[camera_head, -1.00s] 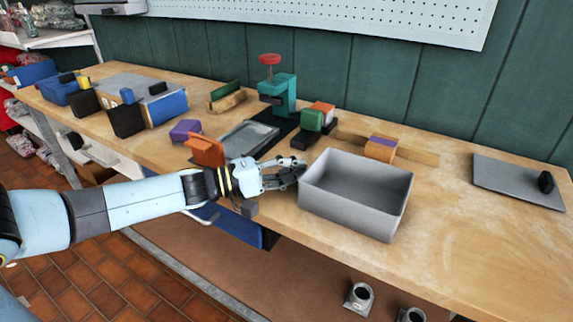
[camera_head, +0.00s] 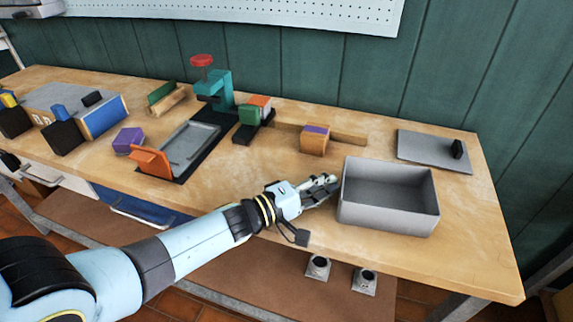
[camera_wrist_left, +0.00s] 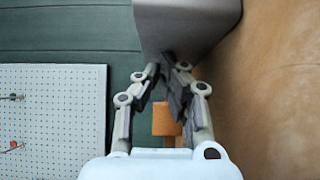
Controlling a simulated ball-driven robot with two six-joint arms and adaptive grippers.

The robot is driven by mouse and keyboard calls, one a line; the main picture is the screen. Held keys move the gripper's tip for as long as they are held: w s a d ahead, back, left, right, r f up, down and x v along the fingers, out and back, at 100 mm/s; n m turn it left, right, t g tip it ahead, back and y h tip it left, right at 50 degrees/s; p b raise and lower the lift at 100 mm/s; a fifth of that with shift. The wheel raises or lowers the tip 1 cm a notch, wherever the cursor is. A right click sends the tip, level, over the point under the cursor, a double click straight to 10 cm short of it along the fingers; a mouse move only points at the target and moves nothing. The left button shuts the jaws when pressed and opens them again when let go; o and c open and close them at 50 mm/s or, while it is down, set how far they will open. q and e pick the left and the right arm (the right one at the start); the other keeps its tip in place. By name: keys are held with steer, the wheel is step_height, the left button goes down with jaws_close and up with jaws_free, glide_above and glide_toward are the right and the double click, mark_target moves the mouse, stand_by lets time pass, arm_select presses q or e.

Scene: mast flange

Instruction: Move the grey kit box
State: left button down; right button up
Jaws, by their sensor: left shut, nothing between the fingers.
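The grey kit box (camera_head: 388,212) is an open, empty, rectangular box standing upright on the wooden workbench, right of centre in the head view. My left gripper (camera_head: 332,185) is at the box's left side, with its fingertips close to the left wall. In the left wrist view the box (camera_wrist_left: 185,22) fills the top middle, just beyond the fingertips of my left gripper (camera_wrist_left: 170,85). The fingers are shut and hold nothing. I cannot tell whether they touch the wall. My right gripper is not in view.
A grey plate with a black knob (camera_head: 425,150) lies behind the box. An orange-and-purple block (camera_head: 314,142), a teal clamp (camera_head: 218,90) and a grey tray (camera_head: 188,150) are further left. The bench is clear right of the box, up to its edge.

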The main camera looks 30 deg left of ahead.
arm_select(q)
glide_toward(385, 195)
steer(key=w+d+r, duration=0.4)
steer(key=d, duration=0.1)
steer(key=shift+r, duration=0.2)
